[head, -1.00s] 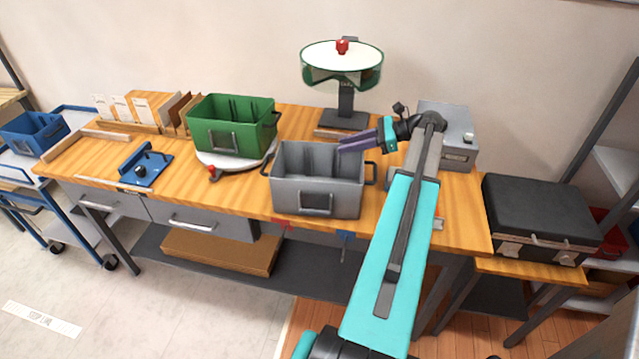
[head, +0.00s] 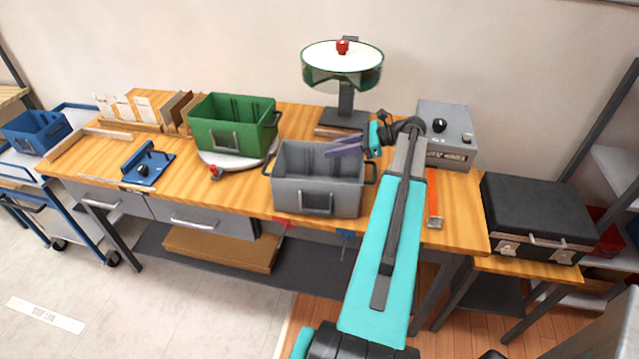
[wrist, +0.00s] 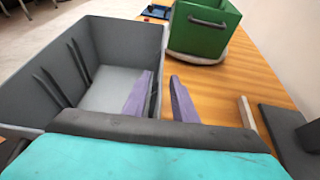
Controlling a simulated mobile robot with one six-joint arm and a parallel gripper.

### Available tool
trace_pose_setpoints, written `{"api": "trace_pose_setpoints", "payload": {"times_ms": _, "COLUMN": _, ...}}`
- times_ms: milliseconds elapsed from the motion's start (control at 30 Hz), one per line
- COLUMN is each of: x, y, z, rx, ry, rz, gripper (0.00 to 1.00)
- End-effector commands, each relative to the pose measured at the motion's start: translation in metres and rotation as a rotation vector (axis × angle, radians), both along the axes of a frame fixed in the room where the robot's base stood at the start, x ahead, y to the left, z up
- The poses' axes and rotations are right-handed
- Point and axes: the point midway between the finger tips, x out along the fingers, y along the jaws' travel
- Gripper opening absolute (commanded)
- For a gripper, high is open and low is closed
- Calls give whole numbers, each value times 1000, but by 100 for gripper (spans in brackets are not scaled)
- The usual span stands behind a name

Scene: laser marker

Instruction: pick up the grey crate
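The grey crate (head: 290,196) stands upright on the wooden workbench, open at the top, with a handle at each end. It looks empty inside. In the wrist view the crate (wrist: 112,40) fills the left side. My gripper (head: 331,152) has purple fingers and is at the crate's back right rim. In the wrist view my gripper (wrist: 158,82) is open, one finger on the crate's inner side and one on the table side, with the wall's edge between them. I cannot tell whether the fingers touch the wall.
A green crate (head: 220,138) sits on a round grey turntable (head: 238,161) to the left. Behind stands a green-rimmed drum on a post (head: 346,98). A control box (head: 447,150) is right of my arm. A blue fixture (head: 147,166) lies farther left.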

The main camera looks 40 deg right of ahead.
Motion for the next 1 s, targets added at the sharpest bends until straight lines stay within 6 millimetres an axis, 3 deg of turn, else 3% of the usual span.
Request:
{"api": "trace_pose_setpoints", "payload": {"times_ms": 33, "x": 0, "y": 0, "z": 0, "rx": 0, "ry": 0, "rz": 0, "gripper": 25}}
{"api": "trace_pose_setpoints", "payload": {"times_ms": 200, "x": 0, "y": 0, "z": 0, "rx": 0, "ry": 0, "rz": -1, "gripper": 0}}
{"api": "trace_pose_setpoints", "payload": {"times_ms": 1000, "x": 0, "y": -1, "z": 0, "rx": -1, "ry": -1, "rz": -1, "gripper": 0}}
